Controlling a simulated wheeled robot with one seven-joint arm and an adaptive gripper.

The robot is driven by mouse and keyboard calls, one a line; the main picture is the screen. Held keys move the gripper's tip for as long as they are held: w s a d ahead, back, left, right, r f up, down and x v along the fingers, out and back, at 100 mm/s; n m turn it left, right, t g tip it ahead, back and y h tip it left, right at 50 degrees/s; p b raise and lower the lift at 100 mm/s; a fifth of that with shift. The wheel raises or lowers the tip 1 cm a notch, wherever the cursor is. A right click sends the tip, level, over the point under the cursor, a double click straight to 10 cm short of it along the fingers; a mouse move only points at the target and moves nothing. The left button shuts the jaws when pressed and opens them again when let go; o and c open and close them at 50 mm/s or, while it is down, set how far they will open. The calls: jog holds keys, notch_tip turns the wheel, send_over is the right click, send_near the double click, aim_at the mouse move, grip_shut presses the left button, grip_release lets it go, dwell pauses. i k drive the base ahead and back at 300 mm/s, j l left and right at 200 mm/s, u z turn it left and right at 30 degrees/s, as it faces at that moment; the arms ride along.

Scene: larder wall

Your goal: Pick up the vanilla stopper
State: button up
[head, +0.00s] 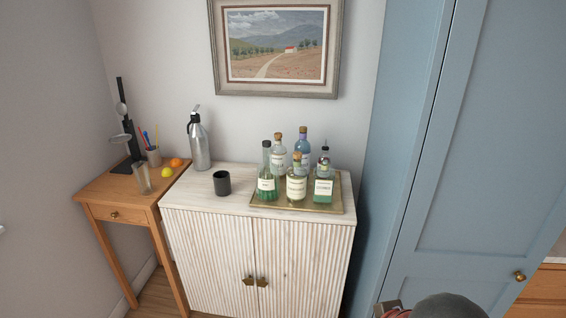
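Several glass bottles stand upright on a gold tray (333,208) on top of the white ribbed cabinet. Three have tan cork-like stoppers: the front middle bottle (296,188) with its stopper (297,157), the back left bottle with its stopper (278,136), and the back blue bottle with its stopper (303,130). The left green bottle (266,183) has a dark top. The right bottle (323,188) has a dark, thin-tipped top. The labels are too small to read, so I cannot tell which is vanilla. My gripper's fingers do not show; part of my arm is at the bottom right.
A black cup (222,183) and a silver siphon bottle (199,143) stand left of the tray on the cabinet (195,193). A blue tall cupboard (480,150) closes off the right.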

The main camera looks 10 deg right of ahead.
aim_at(278, 151)
jog(key=i+j+z, duration=0.3)
jog(key=i+j, duration=0.4)
